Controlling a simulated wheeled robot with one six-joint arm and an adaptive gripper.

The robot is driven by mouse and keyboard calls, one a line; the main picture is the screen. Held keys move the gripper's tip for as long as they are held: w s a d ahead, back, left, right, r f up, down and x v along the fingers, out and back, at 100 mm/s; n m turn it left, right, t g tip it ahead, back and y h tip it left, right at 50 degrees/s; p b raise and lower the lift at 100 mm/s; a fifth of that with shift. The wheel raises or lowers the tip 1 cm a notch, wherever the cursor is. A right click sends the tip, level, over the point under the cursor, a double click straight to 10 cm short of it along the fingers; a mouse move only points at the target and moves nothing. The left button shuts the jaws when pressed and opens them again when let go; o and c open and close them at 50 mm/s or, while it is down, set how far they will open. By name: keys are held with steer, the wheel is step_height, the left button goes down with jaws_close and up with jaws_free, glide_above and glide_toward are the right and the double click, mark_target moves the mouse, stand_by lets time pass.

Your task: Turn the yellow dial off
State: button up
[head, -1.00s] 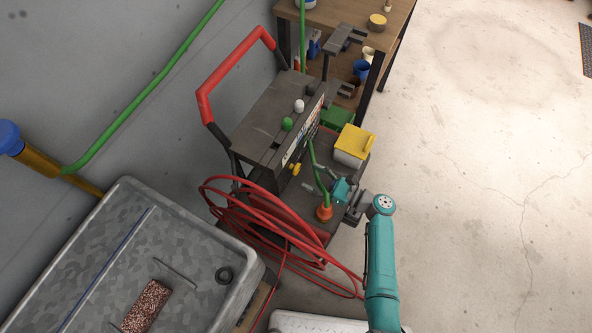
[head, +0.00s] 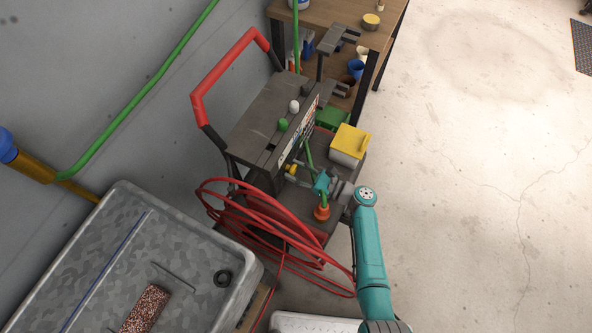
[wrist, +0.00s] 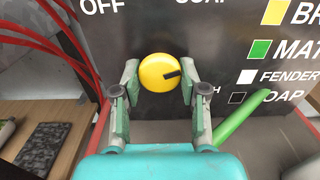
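The yellow dial (wrist: 158,72) sits on the dark front panel (wrist: 215,50) of a cart-like machine, and it also shows in the head view (head: 290,169). Its black pointer mark points to the right and slightly up. The word OFF is printed above and left of it. My gripper (wrist: 159,78) is open, with one finger on either side of the dial; I cannot tell whether either finger touches it. In the head view my gripper (head: 297,174) reaches the panel from the right.
A green lever (wrist: 242,120) stands close to the right finger. Coiled red hose (head: 265,225) lies beside the machine. A yellow-lidded box (head: 348,143) sits on the machine's base. A metal basin (head: 150,260) is at lower left.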

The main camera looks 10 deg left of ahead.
steer(key=shift+n, duration=0.8)
steer(key=o, duration=1.1)
steer(key=shift+d, duration=0.1)
steer(key=v, duration=0.7)
steer(key=shift+d, duration=0.15)
